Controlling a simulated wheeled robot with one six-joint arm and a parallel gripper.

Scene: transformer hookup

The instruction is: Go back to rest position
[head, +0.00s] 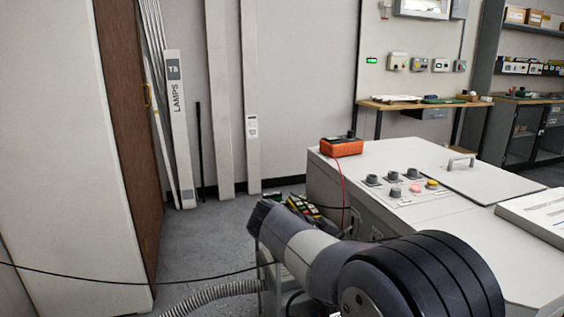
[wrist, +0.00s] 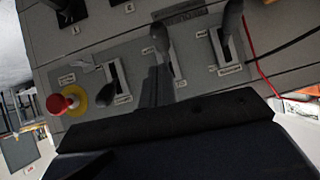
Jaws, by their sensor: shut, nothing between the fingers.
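My gripper (wrist: 157,82) shows in the wrist view as a narrow dark shape above the wide black wrist body. Its fingers are together with nothing between them. Beyond it is a grey control panel (wrist: 135,45) with labelled slots and dark levers, including one at the upper right (wrist: 231,20). I cannot tell if the fingers touch the panel. In the head view my arm (head: 315,250) reaches left from a black round joint, in front of the grey cabinet; I cannot make out the fingertips there.
A red button on a yellow ring (wrist: 60,104) is on the panel. The grey cabinet (head: 400,155) carries an orange meter (head: 341,147) with a red lead, several knobs and a handle. A black cable (head: 110,283) crosses at left. Floor (head: 195,250) is open near the brown-edged door.

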